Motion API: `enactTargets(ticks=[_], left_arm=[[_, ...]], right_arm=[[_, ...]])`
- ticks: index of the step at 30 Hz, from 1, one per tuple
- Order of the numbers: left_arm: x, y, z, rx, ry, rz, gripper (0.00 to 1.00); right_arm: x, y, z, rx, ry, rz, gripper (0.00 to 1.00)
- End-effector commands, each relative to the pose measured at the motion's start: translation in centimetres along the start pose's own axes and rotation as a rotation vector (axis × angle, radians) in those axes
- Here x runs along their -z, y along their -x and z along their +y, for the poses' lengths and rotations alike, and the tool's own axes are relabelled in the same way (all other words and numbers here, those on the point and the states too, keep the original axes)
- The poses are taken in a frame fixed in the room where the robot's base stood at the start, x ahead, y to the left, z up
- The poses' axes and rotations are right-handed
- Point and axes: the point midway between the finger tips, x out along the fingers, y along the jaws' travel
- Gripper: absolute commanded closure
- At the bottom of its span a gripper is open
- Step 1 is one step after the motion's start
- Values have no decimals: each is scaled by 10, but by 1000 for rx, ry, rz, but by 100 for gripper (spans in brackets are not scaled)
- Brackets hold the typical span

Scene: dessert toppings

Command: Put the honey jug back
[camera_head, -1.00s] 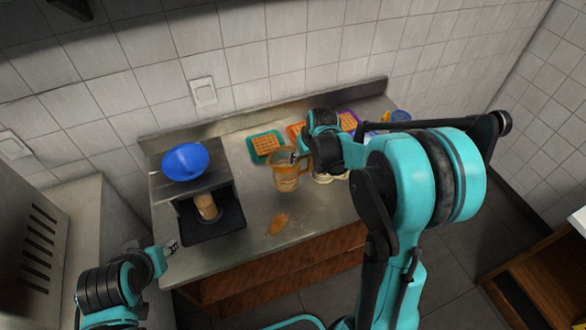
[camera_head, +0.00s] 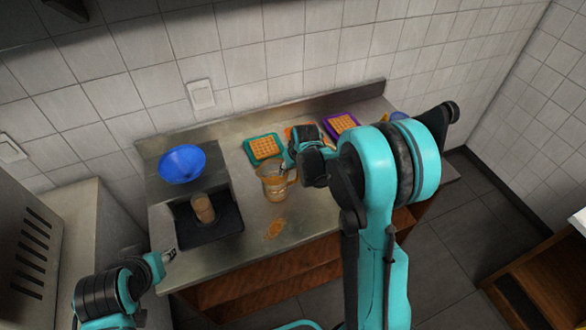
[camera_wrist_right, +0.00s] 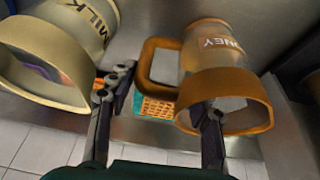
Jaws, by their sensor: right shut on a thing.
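The honey jug (camera_head: 273,188) is an amber-brown jug with a handle, upright over the middle of the counter; I cannot tell whether it touches it. In the right wrist view its side reads HONEY (camera_wrist_right: 222,45). My right gripper (camera_head: 291,166) is at its upper right side and shut on it. In the wrist view the gripper's two fingers (camera_wrist_right: 162,105) lie either side of the handle and near rim, one finger overlapping the jug's mouth. My left gripper (camera_head: 170,256) is at the counter's front left edge, far from the jug; its jaws are too small to read.
A cream milk jug (camera_wrist_right: 60,45) stands close by in the wrist view. Waffles sit on a teal plate (camera_head: 249,152) and a purple plate (camera_head: 328,122) behind. A brown spill-like patch (camera_head: 274,228) lies in front.

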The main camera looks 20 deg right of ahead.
Motion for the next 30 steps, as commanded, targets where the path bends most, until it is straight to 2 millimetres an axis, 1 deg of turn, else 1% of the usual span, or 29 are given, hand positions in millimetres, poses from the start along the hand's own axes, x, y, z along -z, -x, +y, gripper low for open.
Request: enactTargets(ticks=[2,3,4,5,14,17,20,27,30], left_arm=[[-2,-3,0,0,0,0,60],[-1,-2,0,0,0,0,60],[-1,-2,0,0,0,0,60],[-1,-2,0,0,0,0,60],[-1,-1,0,0,0,0,60],[1,2,0,0,0,0,60],[3,5,0,0,0,0,60],[10,15,0,0,0,0,60],[13,18,0,0,0,0,60]], right_arm=[[-1,-3,0,0,-1,1,100],[-1,-2,0,0,0,0,40],[-1,-2,0,0,0,0,32],[-1,-2,0,0,0,0,29],[0,-1,0,0,0,0,29],[1,5,0,0,0,0,29],[1,21,0,0,0,0,29],[1,76,0,0,-1,0,29],[0,95,0,0,-1,0,29]])
